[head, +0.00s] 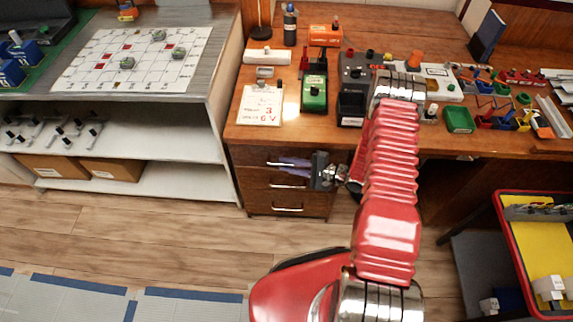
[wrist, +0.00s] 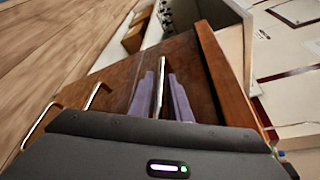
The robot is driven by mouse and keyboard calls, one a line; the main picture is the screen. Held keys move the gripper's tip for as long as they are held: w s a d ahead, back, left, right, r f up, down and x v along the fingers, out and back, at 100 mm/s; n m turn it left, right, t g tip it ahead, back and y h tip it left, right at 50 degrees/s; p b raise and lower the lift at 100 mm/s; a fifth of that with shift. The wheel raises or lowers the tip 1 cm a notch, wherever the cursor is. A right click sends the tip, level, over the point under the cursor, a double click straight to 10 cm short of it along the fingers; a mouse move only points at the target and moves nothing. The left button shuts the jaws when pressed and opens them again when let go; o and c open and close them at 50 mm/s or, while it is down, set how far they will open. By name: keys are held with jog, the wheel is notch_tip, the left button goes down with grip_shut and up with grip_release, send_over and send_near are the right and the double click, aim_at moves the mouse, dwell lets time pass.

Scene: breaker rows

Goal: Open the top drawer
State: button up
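The wooden drawer unit (head: 262,199) stands under the left part of the desk, with three drawers stacked. All appear closed in the head view. The top drawer has a metal bar handle (wrist: 160,84), seen upright in the wrist view. My gripper (head: 284,164) is at the top drawer's front, reaching in from the right, and partly hides the handle. In the wrist view the two purple fingers of my gripper (wrist: 161,88) stand apart, one on each side of the handle. A narrow gap seems to show; firm contact is not visible.
The middle handle (head: 288,186) and bottom handle (head: 288,209) lie below. The desk top (head: 340,135) above is crowded with tools and boxes. A white shelf unit (head: 223,130) stands to the left. The wooden floor (head: 160,225) before the drawers is clear.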

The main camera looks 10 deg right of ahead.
jog(key=shift+c, duration=0.4)
grip_shut()
